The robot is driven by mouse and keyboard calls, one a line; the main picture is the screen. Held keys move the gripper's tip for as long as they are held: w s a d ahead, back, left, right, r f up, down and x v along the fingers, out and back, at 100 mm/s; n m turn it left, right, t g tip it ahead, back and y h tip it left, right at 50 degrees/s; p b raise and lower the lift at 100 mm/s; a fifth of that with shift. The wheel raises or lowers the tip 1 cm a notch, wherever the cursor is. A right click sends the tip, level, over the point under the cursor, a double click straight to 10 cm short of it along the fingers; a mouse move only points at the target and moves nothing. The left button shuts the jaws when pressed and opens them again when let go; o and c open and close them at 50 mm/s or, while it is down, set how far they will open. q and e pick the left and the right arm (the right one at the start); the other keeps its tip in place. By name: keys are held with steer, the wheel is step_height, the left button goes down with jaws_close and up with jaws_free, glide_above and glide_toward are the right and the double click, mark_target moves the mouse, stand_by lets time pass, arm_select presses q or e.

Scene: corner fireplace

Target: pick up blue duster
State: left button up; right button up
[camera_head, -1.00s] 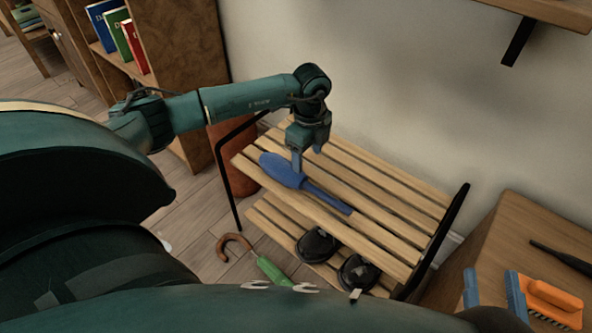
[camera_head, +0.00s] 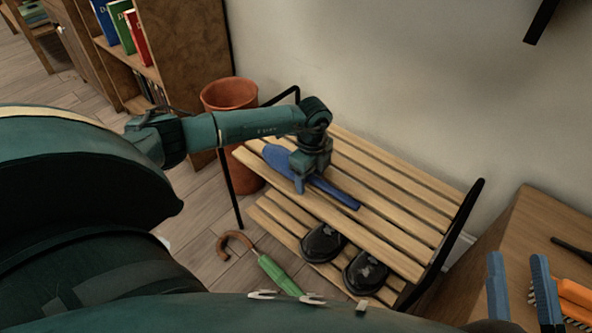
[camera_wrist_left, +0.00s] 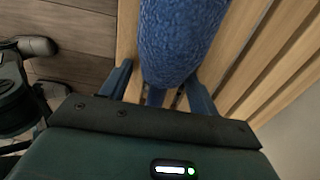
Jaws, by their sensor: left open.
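The blue duster (camera_head: 338,194) lies on the upper slats of a wooden rack, its wide fluffy head to the left and its thin handle to the right. My left gripper (camera_head: 303,184) is open and down over the duster's middle. In the left wrist view the duster (camera_wrist_left: 178,40) runs between the two spread fingers (camera_wrist_left: 160,90), close to both. Whether either finger touches it, I cannot tell. My right gripper (camera_head: 521,290) shows at the lower right with its two blue fingers apart, empty.
The slatted rack (camera_head: 400,225) has black side frames and dark shoes (camera_head: 322,243) on its lower shelf. A green umbrella (camera_head: 275,272) is at its front. A terracotta bin (camera_head: 229,95) and bookcase (camera_head: 190,40) stand left. A wooden table (camera_head: 530,225) with an orange brush (camera_head: 577,294) is right.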

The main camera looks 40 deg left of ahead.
arm_select(q)
steer(key=shift+c, duration=1.3)
steer(key=shift+r, duration=0.1)
steer(key=c, duration=0.8)
arm_select(e)
steer(key=shift+s+f, duration=0.1)
steer(key=shift+f, duration=0.1)
arm_select(q)
steer(key=shift+r, duration=0.4)
step_height(320, 180, up, 9)
steer(key=p, duration=0.4)
steer(key=shift+f, duration=0.15)
steer(key=shift+r, duration=0.25)
arm_select(e)
steer(key=shift+d+f+h, duration=0.25)
steer(key=shift+d+h, duration=0.15)
steer(key=shift+h, duration=0.3)
